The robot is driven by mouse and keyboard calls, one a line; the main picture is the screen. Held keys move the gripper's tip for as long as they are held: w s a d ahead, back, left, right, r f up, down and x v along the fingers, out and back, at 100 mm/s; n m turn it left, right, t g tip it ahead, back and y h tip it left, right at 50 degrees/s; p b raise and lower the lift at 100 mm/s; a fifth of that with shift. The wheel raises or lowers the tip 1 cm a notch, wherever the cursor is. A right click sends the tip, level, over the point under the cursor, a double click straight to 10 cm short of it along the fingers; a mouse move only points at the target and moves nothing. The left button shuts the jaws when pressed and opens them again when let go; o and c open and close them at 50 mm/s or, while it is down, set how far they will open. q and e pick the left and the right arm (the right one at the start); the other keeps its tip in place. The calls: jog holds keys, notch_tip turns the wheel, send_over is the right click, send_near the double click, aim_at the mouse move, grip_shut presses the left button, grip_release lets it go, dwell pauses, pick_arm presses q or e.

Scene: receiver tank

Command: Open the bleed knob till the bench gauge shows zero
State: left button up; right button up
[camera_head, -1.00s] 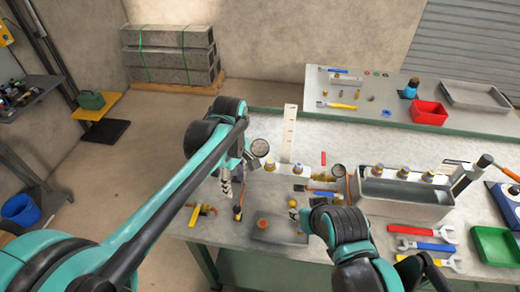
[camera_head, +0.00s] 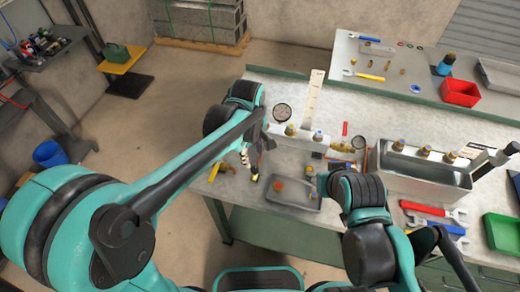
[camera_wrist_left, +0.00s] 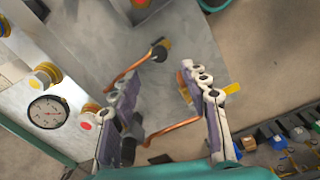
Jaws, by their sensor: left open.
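My left gripper (camera_head: 247,160) is open and empty, in front of the gauge. Its two fingers (camera_wrist_left: 165,105) show apart over the bench edge. My right gripper (camera_head: 318,183) is mostly hidden by its wrist.
A dark tray (camera_head: 295,203) with an orange knob-like part lies between the grippers. A grey tank (camera_head: 425,183), wrenches (camera_head: 437,212) and a green bin (camera_head: 500,238) stand to the right. Copper-coloured bars (camera_wrist_left: 138,65) lie below the left gripper.

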aim_at(254, 169)
pick_arm(q)
notch_tip(254, 169, down, 8)
jog(key=b, duration=0.2)
jog(key=shift+w+d+b, duration=0.1)
jog(key=shift+d+b, duration=0.05)
jog(key=shift+b, duration=0.25)
grip_shut()
